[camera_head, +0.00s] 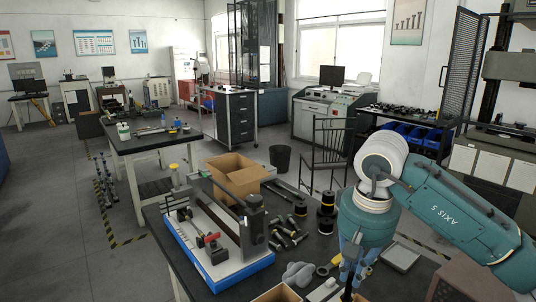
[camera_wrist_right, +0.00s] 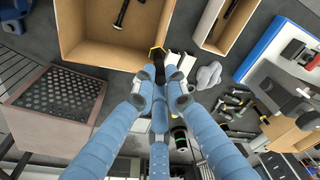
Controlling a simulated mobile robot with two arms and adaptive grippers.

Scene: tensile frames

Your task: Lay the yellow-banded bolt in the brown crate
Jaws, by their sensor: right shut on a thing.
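My right gripper (camera_head: 352,274) points down near the front edge of the dark bench. In the right wrist view its blue fingers (camera_wrist_right: 160,82) are shut on the yellow-banded bolt (camera_wrist_right: 158,60), a dark bolt with a yellow ring near its end. The bolt appears over the near wall of a large brown crate (camera_wrist_right: 73,30); its height above that wall I cannot tell. A black bolt (camera_wrist_right: 122,13) lies inside this crate. A narrower brown crate (camera_wrist_right: 204,28) beside it also holds a dark bolt (camera_wrist_right: 229,9). My left gripper is not in view.
A grey lumpy object (camera_head: 297,273) and a yellow-handled tool (camera_head: 328,266) lie left of my gripper. Loose bolts (camera_head: 285,236), dark spools (camera_head: 326,222), a blue-based test rig (camera_head: 222,274) and a cardboard box (camera_head: 243,168) stand farther off. A perforated tray (camera_wrist_right: 60,105) is beside the large crate.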

